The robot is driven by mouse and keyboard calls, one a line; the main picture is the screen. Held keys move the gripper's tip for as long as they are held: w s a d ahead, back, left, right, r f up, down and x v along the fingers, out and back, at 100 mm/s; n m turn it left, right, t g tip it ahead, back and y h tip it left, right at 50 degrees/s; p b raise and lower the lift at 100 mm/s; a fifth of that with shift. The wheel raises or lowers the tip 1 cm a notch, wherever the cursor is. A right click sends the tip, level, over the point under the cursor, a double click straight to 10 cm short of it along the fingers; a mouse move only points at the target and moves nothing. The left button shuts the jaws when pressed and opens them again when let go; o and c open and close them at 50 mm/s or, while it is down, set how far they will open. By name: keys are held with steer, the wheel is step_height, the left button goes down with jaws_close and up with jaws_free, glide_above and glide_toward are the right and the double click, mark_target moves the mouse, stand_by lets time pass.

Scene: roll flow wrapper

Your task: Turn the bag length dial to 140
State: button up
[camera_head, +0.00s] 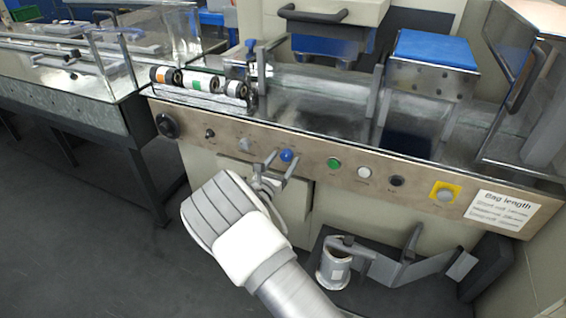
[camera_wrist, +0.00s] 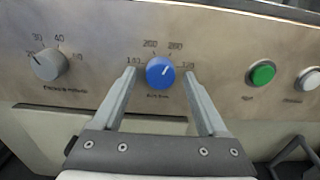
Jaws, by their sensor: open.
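The blue bag length dial (camera_wrist: 160,73) sits on the machine's metal front panel, with numbers printed around it. The number at its left looks like 140; others are above it and at its right. Its small white mark appears to point up and slightly right, away from the left number. My gripper (camera_wrist: 161,75) is open, with one finger on each side of the dial and a gap visible at both sides. In the head view the dial (camera_head: 286,155) shows between the fingertips of my gripper (camera_head: 285,157). Finger depth relative to the knob is hard to tell.
A grey dial (camera_wrist: 50,64) is left of the blue one. A green button (camera_wrist: 262,73) and a white button (camera_wrist: 309,78) are to the right. A yellow-backed button (camera_head: 445,193) and a bag length sign (camera_head: 502,210) are farther right.

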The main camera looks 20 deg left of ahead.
steer(key=shift+c, duration=0.2)
jaws_close()
stand_by(0.3)
steer(key=n+p, duration=0.2)
steer(key=n, duration=0.1)
steer(key=shift+r+n+p, duration=0.15)
steer(key=shift+n+p, duration=0.15)
steer(key=n+p, duration=0.2)
steer(key=n, duration=0.4)
steer(key=shift+d+p, duration=0.1)
steer(key=shift+p, duration=0.3)
steer(key=n+p, duration=0.1)
steer(key=n, duration=0.4)
steer(key=shift+n, duration=0.3)
steer(key=shift+n+p, duration=0.6)
steer(key=shift+n, duration=1.7)
